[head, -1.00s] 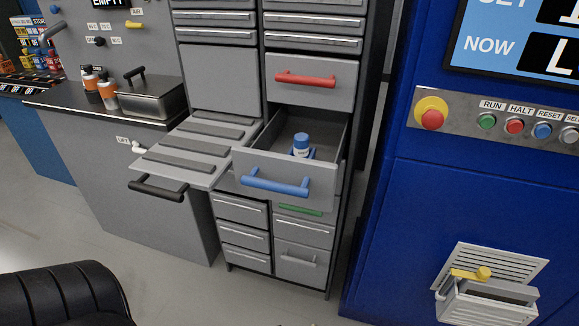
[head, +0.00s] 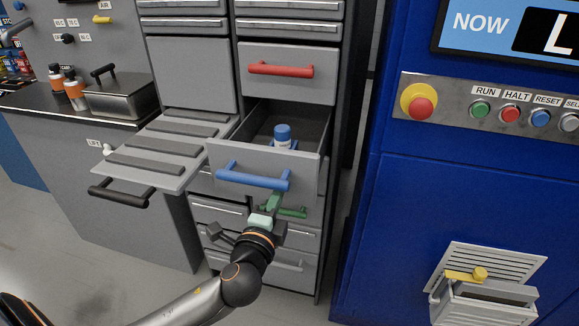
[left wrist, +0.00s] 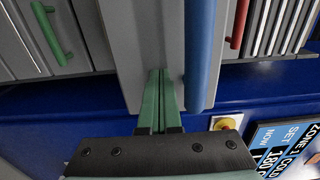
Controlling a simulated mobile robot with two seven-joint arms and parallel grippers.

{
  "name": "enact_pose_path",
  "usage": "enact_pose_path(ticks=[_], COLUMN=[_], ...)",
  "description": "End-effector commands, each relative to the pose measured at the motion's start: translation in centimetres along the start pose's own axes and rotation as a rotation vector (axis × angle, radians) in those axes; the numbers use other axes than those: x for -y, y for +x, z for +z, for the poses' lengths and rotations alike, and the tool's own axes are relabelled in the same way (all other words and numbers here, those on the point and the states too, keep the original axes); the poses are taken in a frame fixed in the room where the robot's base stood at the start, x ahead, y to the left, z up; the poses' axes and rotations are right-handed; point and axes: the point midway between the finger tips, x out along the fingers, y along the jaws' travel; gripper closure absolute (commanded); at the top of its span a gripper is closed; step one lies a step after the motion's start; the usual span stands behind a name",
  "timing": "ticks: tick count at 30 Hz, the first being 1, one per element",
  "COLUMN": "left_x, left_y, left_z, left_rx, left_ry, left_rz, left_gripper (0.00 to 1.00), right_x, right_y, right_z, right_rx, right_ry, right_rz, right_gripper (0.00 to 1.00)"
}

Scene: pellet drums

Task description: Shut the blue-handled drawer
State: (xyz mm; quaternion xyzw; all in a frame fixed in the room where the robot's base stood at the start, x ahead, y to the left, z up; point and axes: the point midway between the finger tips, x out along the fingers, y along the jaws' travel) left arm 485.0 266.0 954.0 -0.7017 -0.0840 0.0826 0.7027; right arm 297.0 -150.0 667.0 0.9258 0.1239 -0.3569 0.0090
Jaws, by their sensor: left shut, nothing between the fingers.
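The blue-handled drawer (head: 262,165) stands pulled out of the grey cabinet. Its blue handle (head: 252,177) runs across its front. A blue-and-white bottle (head: 283,135) stands inside it. My left gripper (head: 272,203) is shut and empty, with green fingers, in front of the cabinet just below the blue handle. In the left wrist view, the shut fingers (left wrist: 161,100) point at the drawer front (left wrist: 150,45), beside the blue handle (left wrist: 200,55). I cannot tell whether they touch the front. My right gripper is in neither view.
A red-handled drawer (head: 286,72) is shut above. A green handle (head: 288,211) is just below, partly behind my gripper. A ribbed shelf with a black handle (head: 118,192) juts out at left. A blue machine (head: 460,205) stands at right.

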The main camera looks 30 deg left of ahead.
Motion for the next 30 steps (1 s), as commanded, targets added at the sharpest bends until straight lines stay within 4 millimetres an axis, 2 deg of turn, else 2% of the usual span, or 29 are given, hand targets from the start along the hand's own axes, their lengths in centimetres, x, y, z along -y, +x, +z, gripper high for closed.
enact_pose_path(ticks=[1, 6, 12, 18, 30], left_x=[0.2, 0.1, 0.0, -0.1, -0.1], left_y=[1.2, 4.5, 7.4, 8.6, 8.8], left_z=[0.0, 0.0, 0.0, 0.0, 0.0], left_rx=[0.002, 0.001, 0.001, -0.001, 0.000], left_ry=[0.002, 0.001, -0.001, -0.001, -0.002], left_rz=[-0.004, -0.001, 0.001, 0.002, 0.002], left_gripper=[1.00, 1.00, 1.00, 1.00, 1.00], right_x=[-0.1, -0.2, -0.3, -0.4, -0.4], right_y=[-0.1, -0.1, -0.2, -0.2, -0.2], right_z=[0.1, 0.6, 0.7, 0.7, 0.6], right_rx=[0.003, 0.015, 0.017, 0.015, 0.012], right_ry=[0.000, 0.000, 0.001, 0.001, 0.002], right_rz=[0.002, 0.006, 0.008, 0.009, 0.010], right_gripper=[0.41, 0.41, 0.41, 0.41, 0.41])
